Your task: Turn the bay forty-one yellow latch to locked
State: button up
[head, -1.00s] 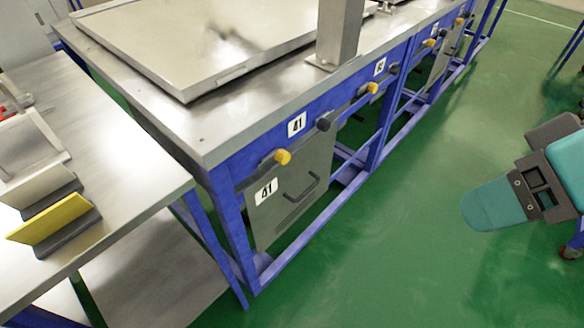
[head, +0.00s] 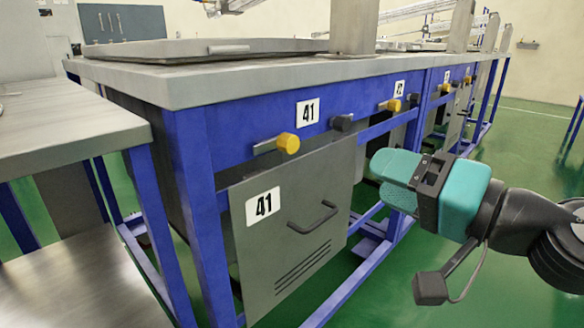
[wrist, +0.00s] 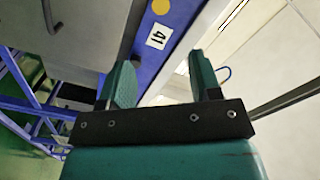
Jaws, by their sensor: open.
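The bay forty-one yellow latch (head: 287,143) is a round yellow knob with a grey bar reaching to its left, on the blue front rail under the "41" label (head: 308,112). In the wrist view the yellow knob (wrist: 161,6) shows at the top edge, beside the sideways "41" label (wrist: 157,36). My gripper (head: 378,165) is at the right in the head view, apart from the latch and to its right. In the wrist view its two teal fingers (wrist: 163,85) stand apart with nothing between them.
A dark knob (head: 342,123) sits on the rail right of the latch. Below hangs a grey panel (head: 290,215) with a dark handle (head: 313,218) and another "41" label (head: 263,206). A bay 42 yellow knob (head: 393,105) is farther right. A side table (head: 60,125) stands left.

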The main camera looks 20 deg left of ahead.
aim_at(294, 145)
jog(key=p+x, duration=0.2)
jog(key=x, duration=1.5)
